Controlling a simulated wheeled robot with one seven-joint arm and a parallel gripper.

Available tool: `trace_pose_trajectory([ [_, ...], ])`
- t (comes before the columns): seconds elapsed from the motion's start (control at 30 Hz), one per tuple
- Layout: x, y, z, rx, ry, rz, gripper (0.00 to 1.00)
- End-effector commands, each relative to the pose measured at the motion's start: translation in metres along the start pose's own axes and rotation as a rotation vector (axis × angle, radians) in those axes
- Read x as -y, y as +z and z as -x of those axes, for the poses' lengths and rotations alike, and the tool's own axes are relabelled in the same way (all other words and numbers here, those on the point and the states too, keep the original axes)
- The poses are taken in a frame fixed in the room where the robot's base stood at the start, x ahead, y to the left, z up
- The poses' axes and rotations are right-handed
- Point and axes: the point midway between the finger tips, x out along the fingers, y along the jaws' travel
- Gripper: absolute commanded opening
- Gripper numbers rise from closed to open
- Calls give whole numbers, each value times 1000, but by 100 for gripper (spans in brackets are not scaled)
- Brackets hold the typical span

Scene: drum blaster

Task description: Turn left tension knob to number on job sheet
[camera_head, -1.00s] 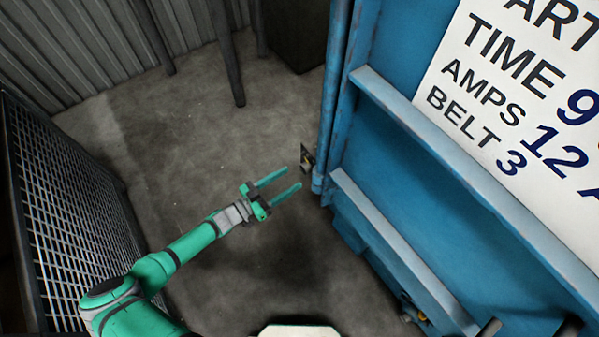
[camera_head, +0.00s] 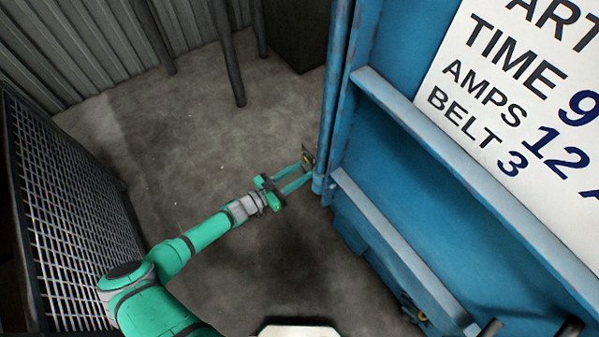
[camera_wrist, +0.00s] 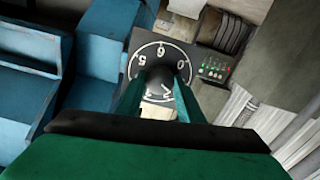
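The job sheet (camera_head: 475,75) is a white panel on the blue machine; it reads TIME 9 (cut off), AMPS 12 and BELT 3. The knob's dark plate (camera_head: 307,157) stands at the machine's left edge. In the wrist view the round black dial (camera_wrist: 160,58) shows white numbers, with 5, 6 and 0 clear and smaller marks between the fingers. My gripper (camera_head: 303,172) reaches the plate. In the wrist view its green fingers (camera_wrist: 159,82) are spread on both sides of the dark knob at the dial's middle. Whether they touch it is unclear; the pointer is hidden or unclear.
The blue machine (camera_head: 400,190) fills the right side, with a ledge along it. A mesh panel (camera_head: 70,200) stands at left. Dark legs (camera_head: 228,60) stand behind. Grey floor (camera_head: 190,130) is clear between. A small panel with lights (camera_wrist: 213,68) sits right of the dial.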

Motion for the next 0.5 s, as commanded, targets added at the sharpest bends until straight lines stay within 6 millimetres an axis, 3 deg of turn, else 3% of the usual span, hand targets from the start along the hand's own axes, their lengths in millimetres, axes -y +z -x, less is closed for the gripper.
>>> trace_pose_trajectory([
  [0.27,-2,0,0,-1,2,-31,12],
  [0.5,-2,1,0,-3,3,-160,12],
])
